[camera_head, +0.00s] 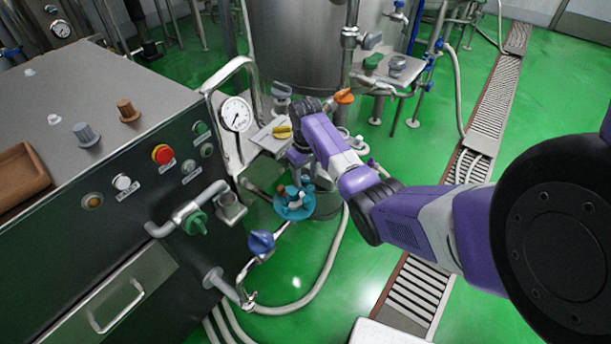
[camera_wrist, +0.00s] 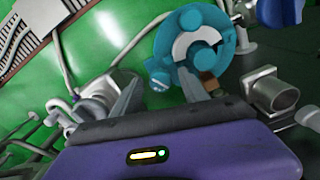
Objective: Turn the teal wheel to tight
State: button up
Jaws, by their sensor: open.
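The teal wheel (camera_head: 292,209) is low on the pipework, right of the dark cabinet, in the head view. It has round teal knobs. In the wrist view the teal wheel (camera_wrist: 222,40) fills the upper middle, with a pale grey band on its face. In the head view my arm hides most of the gripper, above the wheel.
A blue valve handle (camera_head: 261,242) is just below left of the wheel. A green valve handle (camera_head: 195,223) and a pressure gauge (camera_head: 237,115) are to the left. An orange handle (camera_head: 343,96) and a yellow handle (camera_head: 282,132) are near my arm. Green floor is open to the right.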

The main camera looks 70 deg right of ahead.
jog(key=shift+c, duration=0.2)
grip_shut()
